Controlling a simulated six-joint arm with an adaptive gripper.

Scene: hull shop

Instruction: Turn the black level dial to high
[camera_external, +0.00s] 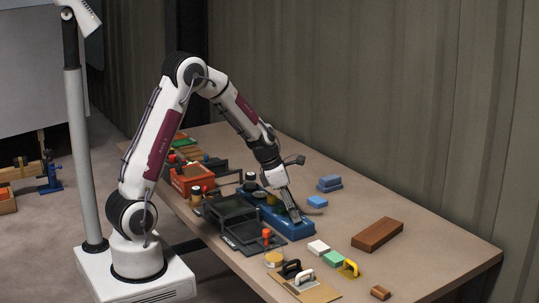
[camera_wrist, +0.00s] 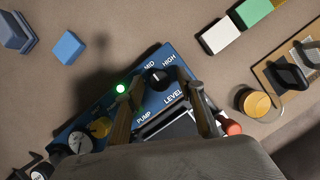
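The blue control panel (camera_wrist: 120,104) lies on the table and carries the labels MID, HIGH, LEVEL and PUMP. Its black level dial (camera_wrist: 159,78) has a small pale mark that seems to face the MID and HIGH side; its exact setting is too small to tell. My gripper (camera_wrist: 166,88) is open over the panel, with one finger on each side of the dial and a visible gap to each. In the external view my gripper (camera_external: 295,217) points down at the right end of the blue panel (camera_external: 297,232), and the dial is hidden there.
A green lamp (camera_wrist: 120,88) glows on the panel beside my left finger. A yellow round part (camera_wrist: 100,127) sits further left. Dark trays (camera_external: 228,208) stand close to the panel. White (camera_external: 318,247) and green (camera_external: 333,259) blocks lie nearby. A brown brick (camera_external: 377,234) lies further right, with bare table around it.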

